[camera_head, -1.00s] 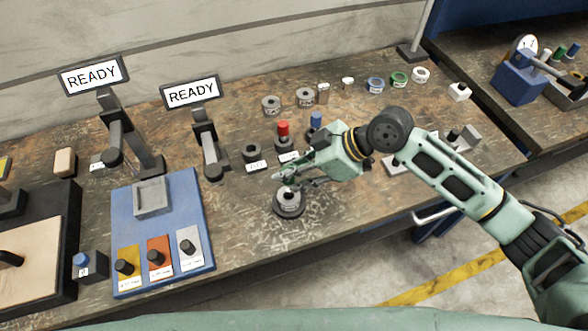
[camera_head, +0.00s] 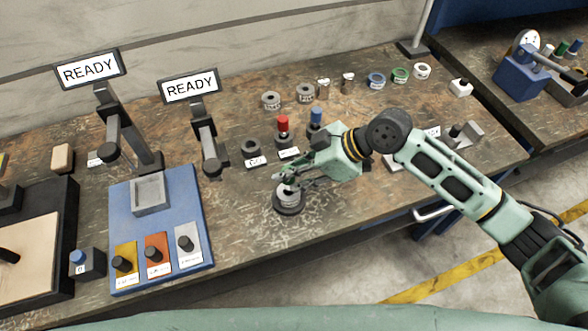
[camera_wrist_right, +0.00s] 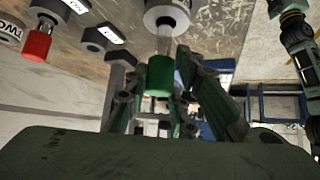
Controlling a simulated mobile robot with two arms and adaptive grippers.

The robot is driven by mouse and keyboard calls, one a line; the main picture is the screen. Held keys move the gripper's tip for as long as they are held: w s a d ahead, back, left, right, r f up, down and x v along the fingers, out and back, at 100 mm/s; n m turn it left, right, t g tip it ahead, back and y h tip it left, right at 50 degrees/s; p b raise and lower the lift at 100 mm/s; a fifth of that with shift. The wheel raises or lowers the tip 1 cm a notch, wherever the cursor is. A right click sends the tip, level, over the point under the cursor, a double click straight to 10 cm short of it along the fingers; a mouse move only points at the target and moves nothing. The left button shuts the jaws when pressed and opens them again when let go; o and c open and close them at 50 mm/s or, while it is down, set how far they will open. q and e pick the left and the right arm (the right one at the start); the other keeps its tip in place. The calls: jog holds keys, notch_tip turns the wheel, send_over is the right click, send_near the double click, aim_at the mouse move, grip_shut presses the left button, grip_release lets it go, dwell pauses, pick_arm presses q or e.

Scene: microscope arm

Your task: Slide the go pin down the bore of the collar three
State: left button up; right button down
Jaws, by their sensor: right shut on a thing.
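My right gripper (camera_head: 287,178) is just above a grey ring-shaped collar (camera_head: 289,196) seated on a dark round stand (camera_head: 290,209). In the right wrist view the fingers (camera_wrist_right: 172,93) are shut on the green cap of the go pin (camera_wrist_right: 160,76). The pin's shiny shaft points at the bore of the collar (camera_wrist_right: 166,14). The shaft's end meets the bore opening; how deep it sits cannot be told. In the head view the fingers mostly hide the pin. My left gripper is not in view.
A red-capped pin (camera_head: 283,123) and a blue-capped pin (camera_head: 317,114) stand behind the gripper, beside an empty-looking dark holder (camera_head: 251,147). Loose grey collars (camera_head: 271,100) and coloured rings (camera_head: 400,75) lie farther back. A blue board (camera_head: 172,215) lies left. The bench in front of the stand is clear.

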jog(key=shift+f+b, duration=1.15)
jog(key=shift+f, duration=0.7)
jog(key=c, duration=1.4)
grip_release()
jog(key=v, duration=1.2)
